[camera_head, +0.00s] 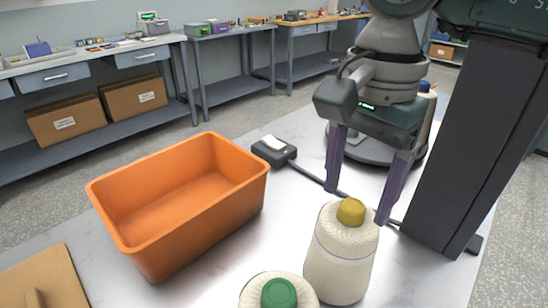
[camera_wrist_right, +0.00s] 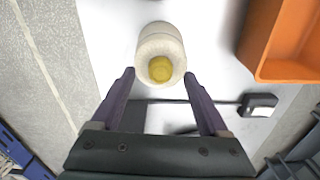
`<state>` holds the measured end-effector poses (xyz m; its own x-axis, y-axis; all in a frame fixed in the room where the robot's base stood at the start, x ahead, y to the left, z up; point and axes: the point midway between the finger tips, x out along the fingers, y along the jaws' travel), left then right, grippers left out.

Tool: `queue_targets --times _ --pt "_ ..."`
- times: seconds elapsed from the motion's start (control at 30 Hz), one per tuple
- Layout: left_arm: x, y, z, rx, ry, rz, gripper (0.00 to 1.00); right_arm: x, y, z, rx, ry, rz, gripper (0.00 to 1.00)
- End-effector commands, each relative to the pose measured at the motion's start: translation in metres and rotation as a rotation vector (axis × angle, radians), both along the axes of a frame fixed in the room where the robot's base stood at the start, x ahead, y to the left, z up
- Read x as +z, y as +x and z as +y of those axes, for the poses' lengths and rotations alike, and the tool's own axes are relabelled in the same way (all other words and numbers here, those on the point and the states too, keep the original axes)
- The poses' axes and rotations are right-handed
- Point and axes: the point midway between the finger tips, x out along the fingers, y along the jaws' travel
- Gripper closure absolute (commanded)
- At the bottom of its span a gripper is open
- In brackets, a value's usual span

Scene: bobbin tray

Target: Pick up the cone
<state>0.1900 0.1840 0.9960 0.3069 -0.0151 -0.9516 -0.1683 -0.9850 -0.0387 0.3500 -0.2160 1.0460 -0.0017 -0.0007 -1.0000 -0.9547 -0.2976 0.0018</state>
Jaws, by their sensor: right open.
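A cream thread cone (camera_head: 338,262) with a yellow top stands upright on the table at the front. It also shows in the right wrist view (camera_wrist_right: 160,42), seen from above. My right gripper (camera_head: 358,205) is open and empty, pointing down. Its fingertips appear at about the height of the yellow top, and slightly behind the cone in the head view. In the right wrist view my right gripper (camera_wrist_right: 159,74) has its fingertips on either side of the yellow top, with gaps. A second cream cone (camera_head: 255,290) with a green top is cut off by the bottom edge. My left gripper is not in view.
An orange bin (camera_head: 118,238), empty as far as I see, stands left of the cones on the white table (camera_head: 222,262). A small dark device (camera_head: 272,152) with a cable lies behind. A brown board (camera_head: 62,275) with a peg is at bottom left. Another bobbin (camera_head: 428,95) is partly hidden behind my arm.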

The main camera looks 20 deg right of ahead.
Motion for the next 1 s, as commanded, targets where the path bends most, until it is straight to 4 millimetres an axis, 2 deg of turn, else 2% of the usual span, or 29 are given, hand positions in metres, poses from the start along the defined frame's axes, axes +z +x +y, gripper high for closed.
queue_targets --times 0.13,0.37,1.0 --pt "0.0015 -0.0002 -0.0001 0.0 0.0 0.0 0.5 -0.0138 -0.0001 0.0 0.0 0.0 0.001 0.22" --pt "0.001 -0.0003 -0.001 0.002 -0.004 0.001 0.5 -0.0151 0.0004 0.0001 0.0 0.001 -0.002 0.23" --pt "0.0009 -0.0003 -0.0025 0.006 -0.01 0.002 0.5 -0.0146 0.0004 0.0001 0.0 0.001 -0.002 0.95"
